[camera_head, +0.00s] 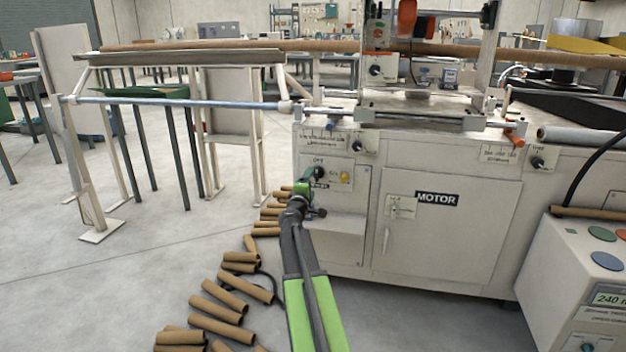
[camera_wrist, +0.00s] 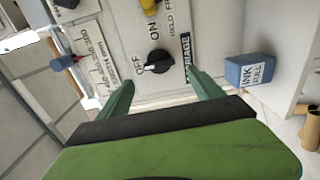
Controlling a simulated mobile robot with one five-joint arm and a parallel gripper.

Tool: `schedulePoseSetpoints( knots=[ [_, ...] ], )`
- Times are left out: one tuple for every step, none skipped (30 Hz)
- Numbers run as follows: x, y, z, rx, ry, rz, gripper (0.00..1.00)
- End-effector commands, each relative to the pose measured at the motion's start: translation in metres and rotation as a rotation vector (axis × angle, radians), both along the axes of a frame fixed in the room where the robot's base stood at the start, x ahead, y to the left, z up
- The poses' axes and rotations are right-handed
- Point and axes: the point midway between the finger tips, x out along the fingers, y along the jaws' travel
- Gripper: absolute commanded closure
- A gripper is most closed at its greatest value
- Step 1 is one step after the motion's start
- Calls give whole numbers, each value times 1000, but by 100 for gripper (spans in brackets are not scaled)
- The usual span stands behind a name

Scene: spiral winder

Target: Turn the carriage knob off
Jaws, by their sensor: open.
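The carriage knob is a black rotary knob (camera_head: 319,172) on the cream machine's left front panel, with OFF lettering beside it. In the wrist view the knob (camera_wrist: 159,61) sits just beyond my fingertips, roughly between them. A pale mark on it appears to point toward the OFF lettering (camera_wrist: 138,70). A dark label ending in "RIAGE" (camera_wrist: 186,49) is beside it. My gripper (camera_head: 302,187) is in front of this panel, below and left of the knob in the head view. Its two green fingers (camera_wrist: 159,78) are apart with nothing between them; contact with the knob is not visible.
A yellow button (camera_head: 345,177) is right of the knob; another knob (camera_head: 358,143) is above. Cardboard tubes (camera_head: 222,299) lie on the floor left of my arm. The motor door (camera_head: 450,235) is to the right.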

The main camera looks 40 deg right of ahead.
Motion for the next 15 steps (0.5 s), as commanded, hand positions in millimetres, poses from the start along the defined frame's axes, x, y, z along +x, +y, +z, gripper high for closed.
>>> schedulePoseSetpoints(
  knots=[
    [-12,17,0,0,0,3,24],
    [-16,25,0,0,0,4,24],
    [-23,34,0,0,0,3,24],
    [-27,41,0,0,0,2,24],
    [-31,48,0,0,0,3,24],
    [-36,58,0,0,0,4,24],
    [-40,64,0,0,0,4,24],
    [-44,69,0,0,0,3,24],
    [-48,76,0,0,0,3,24],
    [-51,81,0,0,0,3,24],
    [-53,85,0,0,0,3,24],
    [-55,90,0,0,0,4,24],
    [-57,93,0,0,0,4,24],
    [-58,95,0,0,0,3,24],
    [-59,97,0,0,0,3,24]
  ],
)
